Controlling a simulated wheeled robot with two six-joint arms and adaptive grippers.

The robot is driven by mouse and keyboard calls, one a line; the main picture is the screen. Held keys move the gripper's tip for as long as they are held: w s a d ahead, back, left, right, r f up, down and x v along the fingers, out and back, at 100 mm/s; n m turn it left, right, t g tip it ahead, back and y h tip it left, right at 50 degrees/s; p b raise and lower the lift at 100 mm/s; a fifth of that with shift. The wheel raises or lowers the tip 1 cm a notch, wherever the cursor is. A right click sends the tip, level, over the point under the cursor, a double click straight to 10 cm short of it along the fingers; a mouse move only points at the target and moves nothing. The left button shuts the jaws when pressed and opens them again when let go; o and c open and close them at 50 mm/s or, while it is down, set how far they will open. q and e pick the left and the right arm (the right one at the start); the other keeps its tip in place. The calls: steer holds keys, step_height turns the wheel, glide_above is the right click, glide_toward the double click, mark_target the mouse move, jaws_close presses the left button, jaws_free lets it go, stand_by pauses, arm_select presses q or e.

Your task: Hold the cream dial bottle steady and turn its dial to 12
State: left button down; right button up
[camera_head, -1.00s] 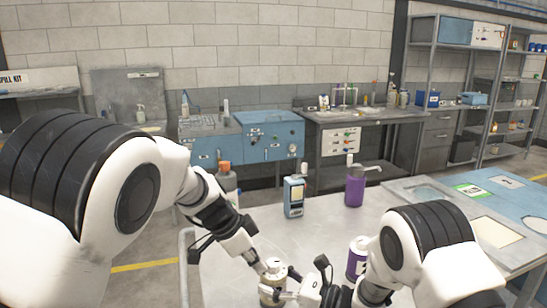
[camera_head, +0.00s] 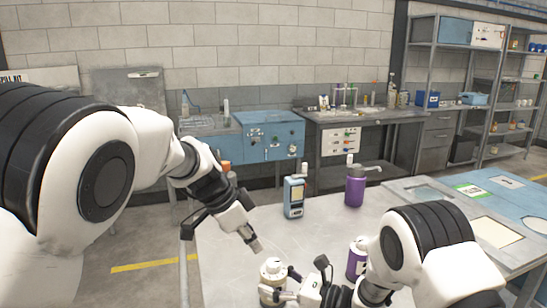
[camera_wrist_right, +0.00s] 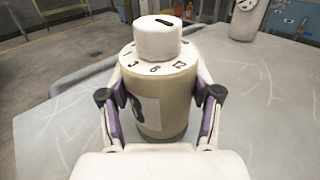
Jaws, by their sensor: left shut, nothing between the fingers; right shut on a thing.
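The cream dial bottle (camera_head: 272,281) stands upright at the table's near edge in the head view. In the right wrist view the bottle (camera_wrist_right: 163,108) shows a white dial (camera_wrist_right: 158,38) on top, with numbers including 1, 3, 6 and 12 around its collar and a dark mark on the dial's top. My right gripper (camera_wrist_right: 160,112) is shut on the bottle's body, one finger on each side; it also shows in the head view (camera_head: 283,293). My left gripper (camera_head: 256,248) is shut and empty, above and behind the dial and apart from it.
A blue-grey device bottle (camera_head: 293,198), a purple pump bottle (camera_head: 355,188) and another purple bottle (camera_head: 356,262) stand on the metal table (camera_head: 325,225). An orange-capped bottle (camera_head: 225,169) is partly hidden behind my left arm. The table's middle is clear.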

steer(key=o, duration=1.5)
steer(key=shift+c, duration=0.2)
